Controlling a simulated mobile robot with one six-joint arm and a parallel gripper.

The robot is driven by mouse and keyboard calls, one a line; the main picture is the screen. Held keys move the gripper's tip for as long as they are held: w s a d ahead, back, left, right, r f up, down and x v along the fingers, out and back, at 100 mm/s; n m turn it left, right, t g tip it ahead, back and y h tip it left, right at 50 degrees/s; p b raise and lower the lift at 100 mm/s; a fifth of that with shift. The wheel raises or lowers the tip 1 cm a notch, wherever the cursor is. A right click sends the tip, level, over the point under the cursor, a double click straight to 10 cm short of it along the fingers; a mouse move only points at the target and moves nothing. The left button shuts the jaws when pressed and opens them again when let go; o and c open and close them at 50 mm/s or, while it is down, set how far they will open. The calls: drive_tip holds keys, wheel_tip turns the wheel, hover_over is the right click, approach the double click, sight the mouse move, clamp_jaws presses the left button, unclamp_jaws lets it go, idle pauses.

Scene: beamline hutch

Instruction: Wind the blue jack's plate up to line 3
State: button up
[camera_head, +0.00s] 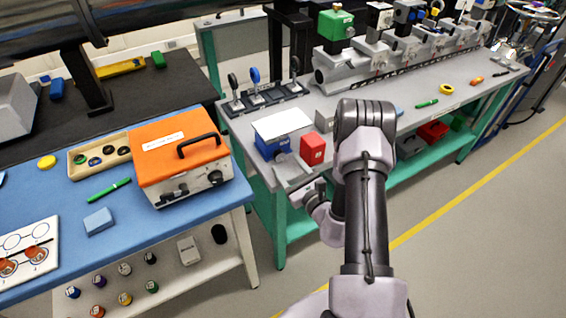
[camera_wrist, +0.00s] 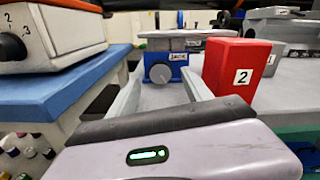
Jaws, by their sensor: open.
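The blue jack (camera_head: 270,147) stands near the left front corner of the grey bench, with a flat white plate (camera_head: 282,123) on top. In the wrist view the jack's blue body (camera_wrist: 183,60) carries a "JACK" label, and a round grey knob (camera_wrist: 160,73) faces me. The plate (camera_wrist: 185,33) shows almost edge-on there, a little above the body. I cannot make out any numbered lines on the jack. My gripper (camera_wrist: 160,78) is open and empty, its fingers pointing towards the knob from in front. In the head view it (camera_head: 292,183) is partly hidden by my arm.
A red block marked 2 (camera_head: 313,148) stands just right of the jack, close to my right finger. An orange-topped instrument box (camera_head: 180,155) sits on the blue-topped bench to the left. Three posts (camera_head: 255,78) stand behind the jack. Floor is clear at right.

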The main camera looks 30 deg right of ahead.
sight(281, 157)
drive_tip(key=shift+w, duration=1.7)
clamp_jaws()
drive_tip(key=shift+m, duration=0.3)
drive_tip(key=shift+m+p, duration=0.5)
drive_tip(key=shift+m, duration=0.5)
drive_tip(key=shift+m+p, duration=0.65)
drive_tip(key=shift+m, duration=1.05)
